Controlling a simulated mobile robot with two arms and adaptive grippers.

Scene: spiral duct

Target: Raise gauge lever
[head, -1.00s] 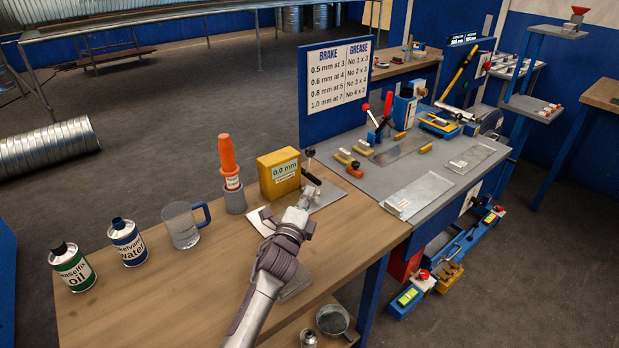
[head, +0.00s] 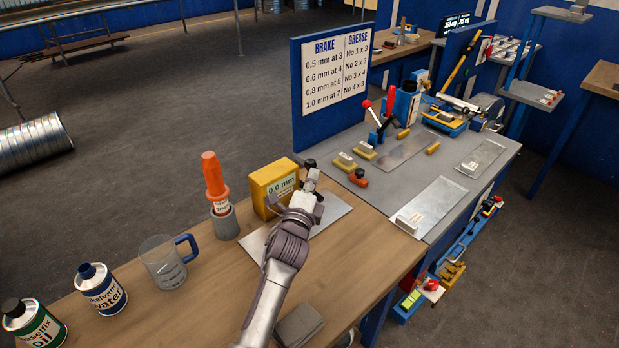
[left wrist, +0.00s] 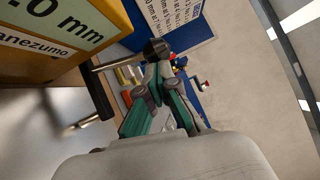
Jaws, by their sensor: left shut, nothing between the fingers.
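The gauge (head: 273,188) is a yellow box reading "0.0 mm", standing on a flat metal plate (head: 335,212) on the wooden bench. Its lever has a black knob (head: 310,163), seen at the box's right side; most of the lever is hidden by my gripper. My left gripper (head: 309,184) is shut and empty, right of the gauge and just below the knob. In the left wrist view the knob (left wrist: 155,48) shows just beyond the fingertips (left wrist: 160,78), and the gauge (left wrist: 62,38) fills the upper left. I cannot tell whether the fingers touch the lever. My right gripper is out of view.
A glass mug (head: 163,262), a water can (head: 101,290) and an oil can (head: 34,324) stand further left. A blue-framed chart board (head: 334,85) rises behind. The grey bench (head: 400,180) adjoins at right.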

